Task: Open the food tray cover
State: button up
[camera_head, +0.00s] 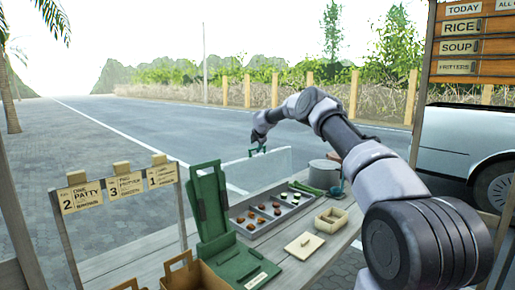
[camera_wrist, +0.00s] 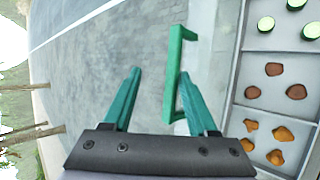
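The food tray (camera_head: 268,234) sits on the table with several compartments of food exposed; its grey rim (camera_wrist: 234,75) is at right in the wrist view. The pale, see-through cover (camera_head: 273,167) stands raised and roughly upright along the tray's far side. Its green handle (camera_wrist: 172,70) is at the middle of the wrist view. My gripper (camera_head: 258,151) is at the cover's top edge, and its green fingers (camera_wrist: 160,72) are spread apart. The handle lies by the right-hand finger; I cannot tell whether they touch. Nothing is clamped between the fingers.
A green press-like device (camera_head: 212,215) stands open left of the tray. A wooden box (camera_head: 331,219), a small board (camera_head: 304,245) and a grey pot (camera_head: 325,173) are to the right. Sign boards (camera_head: 122,187) stand at left. Open road (camera_head: 150,120) lies beyond the table.

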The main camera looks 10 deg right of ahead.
jog(key=shift+d+f, duration=0.2)
dwell(0.4)
jog(key=v, duration=1)
jog(key=shift+s+r, duration=0.25)
jog(key=shift+s, duration=0.1)
